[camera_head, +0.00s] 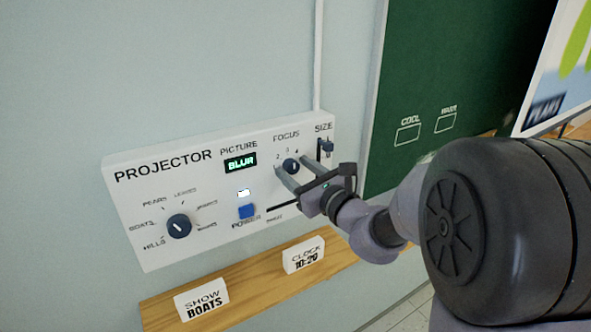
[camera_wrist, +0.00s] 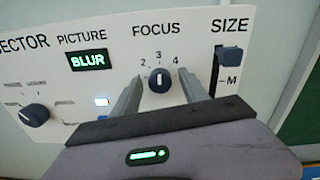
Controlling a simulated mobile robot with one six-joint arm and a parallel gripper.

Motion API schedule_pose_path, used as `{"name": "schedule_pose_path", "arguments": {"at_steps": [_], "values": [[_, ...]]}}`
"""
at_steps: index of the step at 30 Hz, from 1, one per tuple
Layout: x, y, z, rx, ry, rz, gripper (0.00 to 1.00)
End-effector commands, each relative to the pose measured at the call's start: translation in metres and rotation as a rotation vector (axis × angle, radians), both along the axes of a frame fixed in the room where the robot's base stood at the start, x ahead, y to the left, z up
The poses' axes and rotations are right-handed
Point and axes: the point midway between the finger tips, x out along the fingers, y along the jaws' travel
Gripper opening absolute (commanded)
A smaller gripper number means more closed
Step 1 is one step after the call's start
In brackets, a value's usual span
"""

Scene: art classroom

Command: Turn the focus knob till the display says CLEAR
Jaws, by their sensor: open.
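The white projector panel (camera_head: 145,213) is on the wall. Its picture display (camera_head: 240,162) reads BLUR in green, and it reads the same in the wrist view (camera_wrist: 87,60). The dark blue focus knob (camera_head: 291,166) sits under the word FOCUS. In the wrist view the knob (camera_wrist: 160,79) has its white mark pointing up, toward 3. My gripper (camera_head: 290,178) is open at the knob. In the wrist view its two fingers (camera_wrist: 160,88) stand left and right of the knob, with a visible gap on each side.
The picture selector knob (camera_head: 179,226) and the blue power button (camera_head: 246,211) are left of my gripper. The size slider (camera_head: 326,147) is close on the right.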

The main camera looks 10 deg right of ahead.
Motion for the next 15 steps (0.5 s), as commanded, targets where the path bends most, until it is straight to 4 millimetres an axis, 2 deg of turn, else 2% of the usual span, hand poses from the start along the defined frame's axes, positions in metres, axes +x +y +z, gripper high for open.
{"name": "schedule_pose_path", "arguments": {"at_steps": [2,10,15], "values": [[-0.0002,-0.0001,0.0001,0.000,0.000,0.000,0.52],[-0.0004,-0.0002,0.0001,0.000,0.000,0.000,0.01],[-0.0005,-0.0003,0.0003,0.003,0.001,0.000,0.00]]}}
